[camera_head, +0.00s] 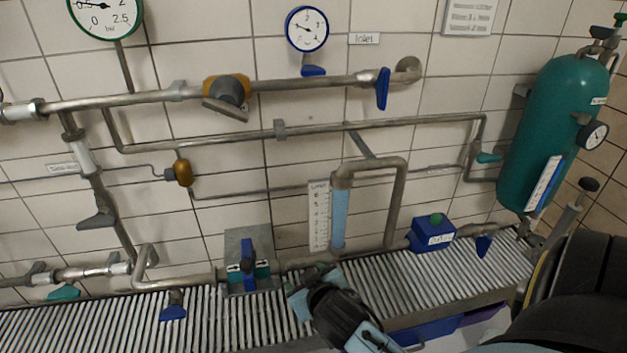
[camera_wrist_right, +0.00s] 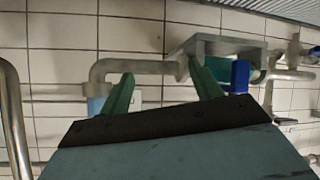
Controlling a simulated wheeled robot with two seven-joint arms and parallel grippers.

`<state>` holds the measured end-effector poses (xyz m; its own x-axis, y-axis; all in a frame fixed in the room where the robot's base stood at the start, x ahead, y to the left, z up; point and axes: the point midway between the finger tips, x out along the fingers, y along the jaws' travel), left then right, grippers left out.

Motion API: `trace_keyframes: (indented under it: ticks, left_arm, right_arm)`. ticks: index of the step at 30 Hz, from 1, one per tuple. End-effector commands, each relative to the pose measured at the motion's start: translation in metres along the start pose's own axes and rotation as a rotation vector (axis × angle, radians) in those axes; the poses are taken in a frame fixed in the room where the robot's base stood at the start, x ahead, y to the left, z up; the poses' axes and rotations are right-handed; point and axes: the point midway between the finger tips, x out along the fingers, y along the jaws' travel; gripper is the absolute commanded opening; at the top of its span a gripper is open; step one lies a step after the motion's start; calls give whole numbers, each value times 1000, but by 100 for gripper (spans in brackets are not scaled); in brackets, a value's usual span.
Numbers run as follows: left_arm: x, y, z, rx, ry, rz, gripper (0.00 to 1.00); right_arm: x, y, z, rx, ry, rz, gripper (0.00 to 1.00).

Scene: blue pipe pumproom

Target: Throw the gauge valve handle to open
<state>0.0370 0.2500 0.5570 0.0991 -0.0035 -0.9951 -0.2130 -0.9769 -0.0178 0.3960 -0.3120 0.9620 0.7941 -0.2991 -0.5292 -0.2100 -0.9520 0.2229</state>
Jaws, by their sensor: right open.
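A small blue lever handle (camera_head: 313,71) sits just below the blue-rimmed gauge (camera_head: 307,29) on the wall, near the upper pipe. It lies roughly level. Another blue lever (camera_head: 382,88) hangs down at the right end of that pipe. I cannot tell for certain which handle the task names. My right gripper (camera_head: 312,288) is low, above the ribbed shelf, well below both levers. In the right wrist view, the right gripper (camera_wrist_right: 160,86) is open, with nothing between its green fingers. My left gripper is not in view.
A grey box with an upright blue handle (camera_head: 248,258) stands left of the right gripper; its blue handle (camera_wrist_right: 240,76) also shows in the wrist view. A blue box (camera_head: 432,234), a sight tube (camera_head: 340,218) and a green tank (camera_head: 550,125) stand to the right.

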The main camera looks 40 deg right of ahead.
Motion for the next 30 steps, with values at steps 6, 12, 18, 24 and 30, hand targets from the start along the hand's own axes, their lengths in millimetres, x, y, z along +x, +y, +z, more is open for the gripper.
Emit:
trace_keyframes:
  ticks: [6,12,18,24,30]
  left_arm:
    - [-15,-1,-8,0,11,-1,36]
    - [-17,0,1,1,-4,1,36]
    - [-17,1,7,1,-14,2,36]
    - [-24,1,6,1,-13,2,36]
    - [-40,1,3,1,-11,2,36]
  right_arm:
    - [-83,56,-114,134,209,120,64]
    - [-135,107,-218,245,609,242,64]
    - [-168,125,-273,260,881,273,64]
    - [-168,133,-294,255,931,275,64]
    - [-146,147,-325,253,929,277,64]
